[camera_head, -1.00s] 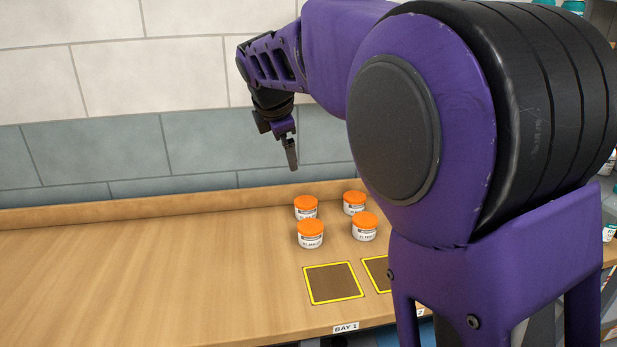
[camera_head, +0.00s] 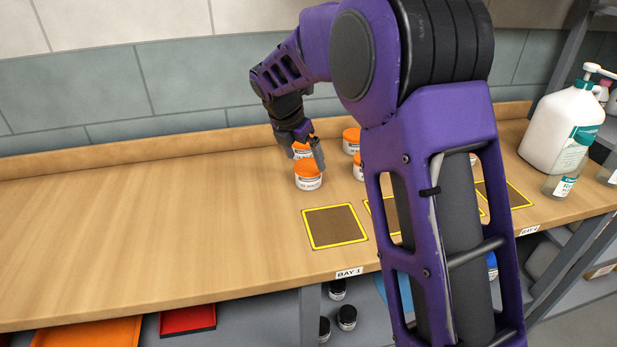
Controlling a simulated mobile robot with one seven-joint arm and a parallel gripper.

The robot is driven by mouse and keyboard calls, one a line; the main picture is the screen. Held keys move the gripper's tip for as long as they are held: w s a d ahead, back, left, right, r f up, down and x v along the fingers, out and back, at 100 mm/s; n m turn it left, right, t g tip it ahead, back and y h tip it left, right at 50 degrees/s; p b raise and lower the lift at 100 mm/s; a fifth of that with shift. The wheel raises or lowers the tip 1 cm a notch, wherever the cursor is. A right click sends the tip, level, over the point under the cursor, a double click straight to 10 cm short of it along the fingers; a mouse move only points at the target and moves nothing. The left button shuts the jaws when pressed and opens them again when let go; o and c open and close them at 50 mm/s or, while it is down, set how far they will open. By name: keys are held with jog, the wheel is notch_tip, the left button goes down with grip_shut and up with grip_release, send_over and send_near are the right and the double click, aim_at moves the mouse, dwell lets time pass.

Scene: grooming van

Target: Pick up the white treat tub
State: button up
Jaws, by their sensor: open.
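Several small white tubs with orange lids and dark-printed labels stand upright in a cluster on the wooden counter. The front left tub (camera_head: 308,179) is the most visible. A back left tub (camera_head: 301,152) is partly covered by my gripper. A back right tub (camera_head: 350,146) and a front right tub (camera_head: 358,171) are partly hidden by my arm. My gripper (camera_head: 305,155) is open and points down over the left tubs. One finger appears in front of the front left tub's lid; I cannot tell whether it touches. No tub is held.
Yellow-bordered brown squares (camera_head: 334,227) lie along the counter front, above a BAY 1 label (camera_head: 349,273). A large white pump bottle (camera_head: 563,125) and a small clear bottle (camera_head: 560,181) stand at right. The left counter (camera_head: 150,230) is clear.

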aim_at(307, 166)
jog(key=shift+b+x, duration=0.65)
jog(key=shift+x, duration=2.5)
jog(key=shift+w+a, duration=0.1)
jog(key=shift+a, duration=0.05)
jog(key=shift+c, duration=0.2)
jog(key=shift+r, duration=0.1)
jog(key=c, duration=1.1)
